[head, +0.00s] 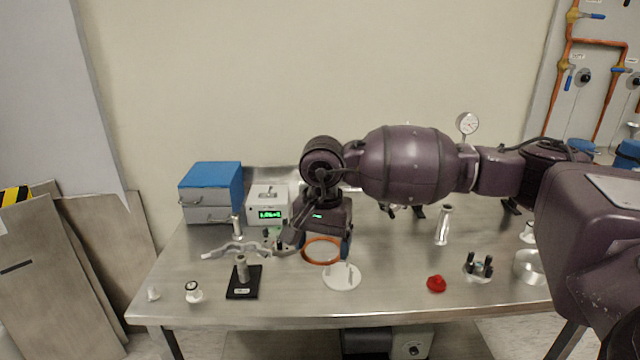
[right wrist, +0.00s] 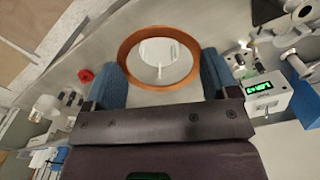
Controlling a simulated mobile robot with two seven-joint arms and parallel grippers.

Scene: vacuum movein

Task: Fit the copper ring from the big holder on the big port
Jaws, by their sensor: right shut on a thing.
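The copper ring (head: 319,264) is a thin orange hoop held by my right gripper (head: 318,245), low over the table. In the right wrist view the ring (right wrist: 155,30) sits between the two blue fingers, which are shut on it. A round white stand with a small post (head: 341,279) is just in front of the ring; it also shows through the ring in the right wrist view (right wrist: 157,48). I take it for the big holder, but cannot be sure. The big port cannot be told clearly; metal parts behind the gripper are partly hidden. My left gripper is not in view.
A black-based stand with a metal post (head: 244,282) and a grey box with a green display (head: 268,203) are left of the gripper. A red part (head: 436,284) and a stand with black pegs (head: 478,267) are at the right. The table's front middle is mostly clear.

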